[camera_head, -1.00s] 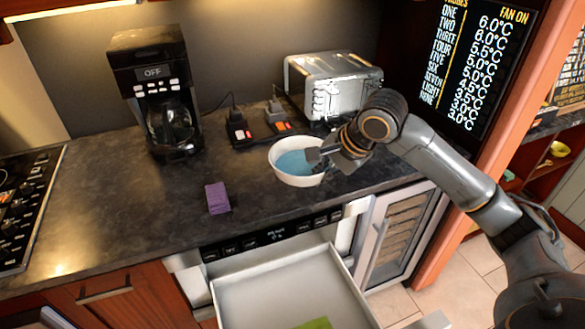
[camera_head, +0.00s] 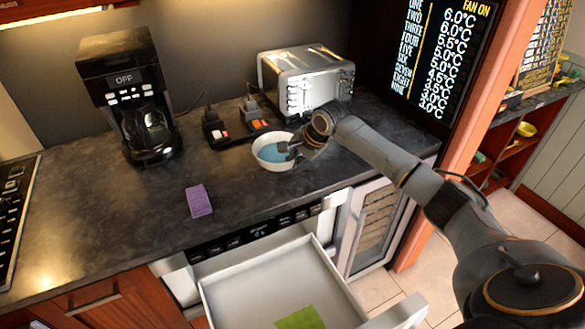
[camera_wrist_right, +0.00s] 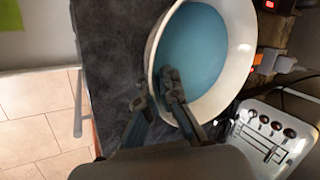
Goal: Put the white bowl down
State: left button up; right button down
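The white bowl (camera_head: 261,163) has a blue inside. It is upright at the back of the dark counter (camera_head: 130,215), in front of the toaster. My right gripper (camera_head: 292,150) reaches it from the right. In the right wrist view the bowl (camera_wrist_right: 235,25) fills the upper middle. The fingers of my right gripper (camera_wrist_right: 157,90) sit on either side of its rim, one inside and one outside, closed on it. I cannot tell for sure whether the bowl's base touches the counter. My left gripper is not in view.
A silver toaster (camera_head: 305,78) stands behind the bowl, with power sockets (camera_head: 236,127) to its left. A coffee maker (camera_head: 128,90) and a purple sponge (camera_head: 199,201) are further left. An open drawer (camera_head: 240,295) with a green item (camera_head: 300,318) juts out below. Bare counter lies around the sponge.

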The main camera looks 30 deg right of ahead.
jog(key=f, duration=0.1)
jog(key=f+p, duration=0.1)
jog(key=shift+w+f, duration=0.2)
jog(key=shift+f, duration=0.4)
jog(key=c, duration=2)
grip_release()
jog(key=shift+f, duration=0.2)
jog(key=o, duration=0.5)
jog(key=shift+s, duration=0.1)
jog(key=shift+r, duration=0.1)
jog(key=b+v, duration=0.1)
jog(key=v, duration=1.1)
